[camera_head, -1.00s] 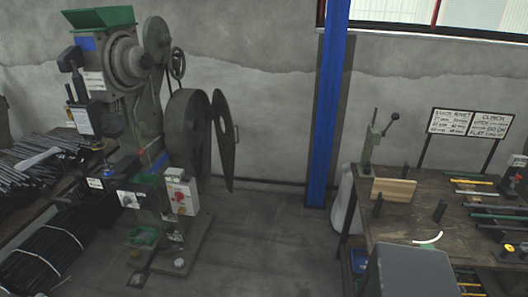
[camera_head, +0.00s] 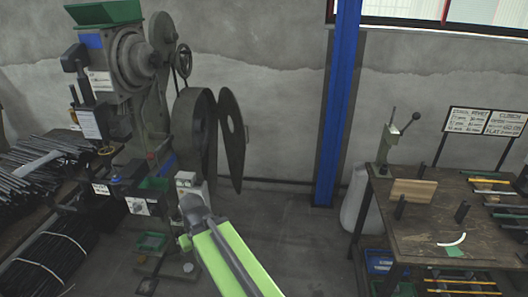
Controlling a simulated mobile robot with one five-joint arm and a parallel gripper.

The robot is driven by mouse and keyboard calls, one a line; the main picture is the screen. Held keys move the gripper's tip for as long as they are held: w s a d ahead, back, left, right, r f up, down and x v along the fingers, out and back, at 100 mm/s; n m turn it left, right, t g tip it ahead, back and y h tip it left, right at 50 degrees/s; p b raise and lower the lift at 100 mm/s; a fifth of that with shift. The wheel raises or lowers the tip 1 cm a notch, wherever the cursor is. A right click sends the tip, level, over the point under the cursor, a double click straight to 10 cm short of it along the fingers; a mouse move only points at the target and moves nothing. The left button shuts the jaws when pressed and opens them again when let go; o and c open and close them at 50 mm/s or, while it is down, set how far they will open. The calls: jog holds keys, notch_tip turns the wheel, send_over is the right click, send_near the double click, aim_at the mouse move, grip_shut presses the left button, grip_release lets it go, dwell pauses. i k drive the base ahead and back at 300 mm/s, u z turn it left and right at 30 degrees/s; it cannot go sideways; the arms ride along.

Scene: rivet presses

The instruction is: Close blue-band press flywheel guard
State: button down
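The press (camera_head: 120,75) stands at the left, with a blue patch near its top and a blue strip lower on its frame. Its flywheel housing (camera_head: 184,130) is at its right side. My lime-green and dark arm (camera_head: 228,255) reaches up from the bottom, in front of the press's lower part. No gripper fingers can be made out.
A blue post (camera_head: 337,110) stands right of the guard. A workbench (camera_head: 420,225) with a small lever press (camera_head: 393,140) is at the right. Bundles of dark rods (camera_head: 45,250) lie at the left. Floor between press and bench is clear.

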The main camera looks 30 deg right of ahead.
aim_at(235, 143)
jog(key=u, duration=0.05)
jog(key=i, duration=1)
jog(key=z, duration=0.1)
